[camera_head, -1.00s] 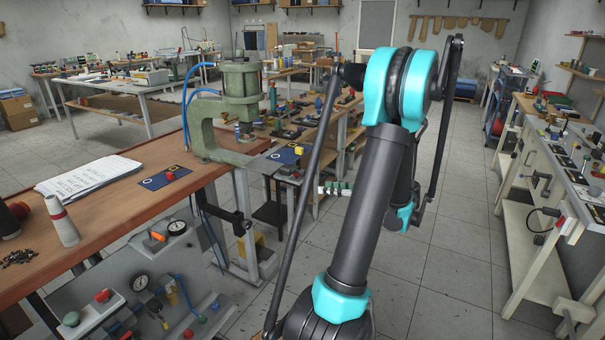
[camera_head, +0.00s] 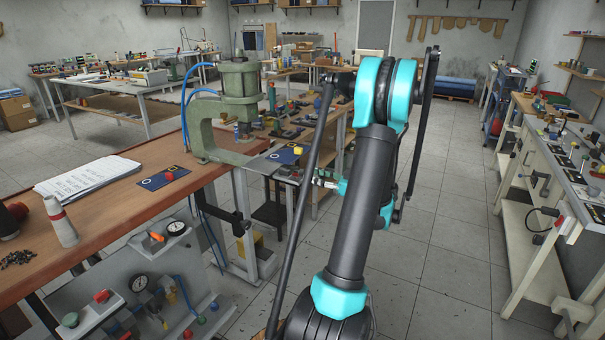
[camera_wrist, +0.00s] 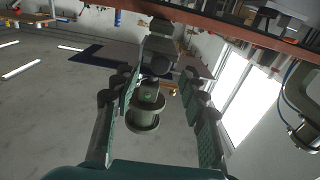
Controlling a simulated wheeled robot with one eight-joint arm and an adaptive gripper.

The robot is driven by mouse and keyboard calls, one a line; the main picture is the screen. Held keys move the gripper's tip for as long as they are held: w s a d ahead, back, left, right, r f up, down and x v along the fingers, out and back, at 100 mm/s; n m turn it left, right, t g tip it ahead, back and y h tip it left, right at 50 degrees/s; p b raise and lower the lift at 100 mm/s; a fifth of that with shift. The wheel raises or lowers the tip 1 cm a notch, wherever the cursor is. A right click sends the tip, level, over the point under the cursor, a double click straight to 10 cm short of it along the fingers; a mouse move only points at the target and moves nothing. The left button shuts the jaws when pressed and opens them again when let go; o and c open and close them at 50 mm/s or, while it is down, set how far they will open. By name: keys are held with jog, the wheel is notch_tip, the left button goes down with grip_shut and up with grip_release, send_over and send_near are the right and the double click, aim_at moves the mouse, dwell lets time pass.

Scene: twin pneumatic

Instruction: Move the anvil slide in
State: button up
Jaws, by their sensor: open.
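The green pneumatic press (camera_head: 203,130) stands at the right end of the wooden bench in the head view. In the wrist view, my gripper (camera_wrist: 160,82) is open. A round grey-green knob with a stem (camera_wrist: 146,116) shows between its two fingers, with a gap beside it. I cannot tell whether the knob belongs to the slide or how far it is from the fingertips. My arm hides much of the gripper in the head view.
A blue card (camera_head: 165,177) with a red button lies on the bench, left of the press. A pneumatic panel (camera_head: 120,295) sits below the bench front. Open floor lies to the right.

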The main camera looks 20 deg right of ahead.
aim_at(304, 173)
jog(key=shift+x, duration=2.6)
jog(key=shift+c, duration=0.6)
grip_shut()
